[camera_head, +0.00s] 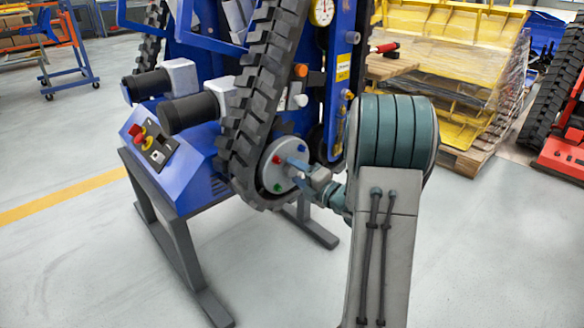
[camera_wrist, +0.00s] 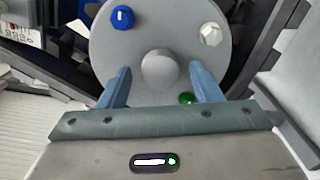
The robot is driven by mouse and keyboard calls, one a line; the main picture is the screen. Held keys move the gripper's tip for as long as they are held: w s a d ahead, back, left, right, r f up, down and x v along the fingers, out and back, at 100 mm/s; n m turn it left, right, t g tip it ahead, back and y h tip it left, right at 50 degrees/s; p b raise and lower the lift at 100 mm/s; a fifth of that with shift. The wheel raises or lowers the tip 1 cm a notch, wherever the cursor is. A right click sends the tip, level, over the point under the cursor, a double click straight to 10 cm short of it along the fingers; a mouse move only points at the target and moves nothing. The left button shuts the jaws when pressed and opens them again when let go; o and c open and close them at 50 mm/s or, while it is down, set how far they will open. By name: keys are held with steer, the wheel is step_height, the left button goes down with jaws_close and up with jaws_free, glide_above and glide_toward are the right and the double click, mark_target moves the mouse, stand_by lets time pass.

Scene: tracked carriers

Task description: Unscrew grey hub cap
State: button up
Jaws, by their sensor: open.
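The grey hub cap (camera_wrist: 160,69) is a rounded knob in the middle of a pale grey wheel disc (camera_wrist: 112,52). Coloured bolts sit around it: blue (camera_wrist: 122,17), white (camera_wrist: 209,35) and green (camera_wrist: 187,98); a red one (camera_head: 276,160) shows in the head view. My gripper (camera_wrist: 160,78) is open and faces the disc. Its two blue fingers lie left and right of the cap in the wrist view, with gaps on both sides. I cannot tell how deep the fingertips reach.
A black rubber track (camera_head: 238,130) wraps around the disc on the blue machine (camera_head: 198,172). The machine stands on dark legs (camera_head: 185,255). A pallet (camera_head: 465,160) with yellow parts stands at the right. The floor in front and left is clear.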

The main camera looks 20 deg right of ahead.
steer(key=shift+m, duration=0.9)
steer(key=m+p, duration=0.3)
steer(key=m, duration=0.2)
steer(key=shift+r+m, duration=0.15)
steer(key=shift+m, duration=0.15)
steer(key=m+p, duration=0.2)
steer(key=m, duration=0.2)
steer(key=shift+r+m+p, duration=0.1)
steer(key=shift+m+p, duration=0.85)
steer(key=shift+m, duration=0.25)
steer(key=m+p, duration=0.3)
steer(key=m, duration=0.2)
steer(key=shift+p, duration=0.35)
steer(key=shift+f+m+p, duration=0.2)
steer(key=shift+m+p, duration=0.2)
steer(key=shift+m, duration=0.7)
steer(key=shift+f, duration=0.1)
